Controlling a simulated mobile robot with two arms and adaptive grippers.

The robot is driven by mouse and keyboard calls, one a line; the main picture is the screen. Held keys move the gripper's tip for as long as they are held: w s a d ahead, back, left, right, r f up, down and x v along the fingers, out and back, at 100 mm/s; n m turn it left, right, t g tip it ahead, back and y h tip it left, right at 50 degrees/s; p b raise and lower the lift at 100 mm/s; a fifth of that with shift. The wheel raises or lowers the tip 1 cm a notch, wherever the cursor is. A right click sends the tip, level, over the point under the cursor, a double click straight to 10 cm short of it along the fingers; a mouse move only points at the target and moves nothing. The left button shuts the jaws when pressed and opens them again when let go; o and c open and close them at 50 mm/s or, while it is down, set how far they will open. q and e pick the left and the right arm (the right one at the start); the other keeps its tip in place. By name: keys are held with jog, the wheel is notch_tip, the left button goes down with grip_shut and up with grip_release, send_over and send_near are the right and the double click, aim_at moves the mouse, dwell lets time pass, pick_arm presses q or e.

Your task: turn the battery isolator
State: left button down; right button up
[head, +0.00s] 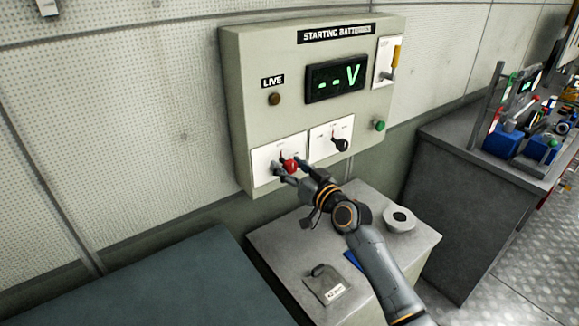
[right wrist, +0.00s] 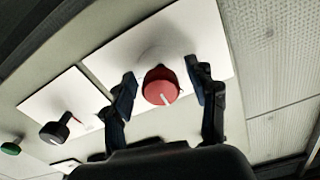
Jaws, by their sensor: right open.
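The battery isolator looks to be the red rotary knob (head: 289,165) on the lower left white plate of the grey panel marked STARTING BATTERIES (head: 240,70). In the right wrist view the red knob (right wrist: 160,88) shows a white pointer line. My right gripper (head: 283,172) is at the knob; in the right wrist view its open fingers (right wrist: 163,90) stand on either side of the knob, with gaps visible. Contact is not seen. The plate's lettering is partly hidden by the gripper. My left gripper is not in view.
A black knob (head: 340,144) sits on the plate to the right. A green button (head: 379,125), a yellow-handled lever (head: 396,58) and a display (head: 335,80) are on the panel. Below, a grey cabinet top (head: 285,235) bears a tape roll (head: 399,219) and a tagged padlock-like item (head: 326,285).

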jog(key=shift+c, duration=0.2)
jog(key=c, duration=1.1)
jog(key=shift+c, duration=0.2)
jog(key=m, duration=0.3)
jog(key=shift+m, duration=0.3)
jog(key=m, duration=0.4)
jog(key=shift+r+m+p, duration=0.1)
jog(key=shift+m+p, duration=0.25)
jog(key=shift+m, duration=0.05)
jog(key=m+p, duration=0.1)
jog(key=m, duration=0.4)
jog(key=shift+a+r+p, duration=0.1)
jog(key=shift+p, duration=0.2)
jog(key=shift+m+p, duration=0.7)
jog(key=shift+m, duration=1.6)
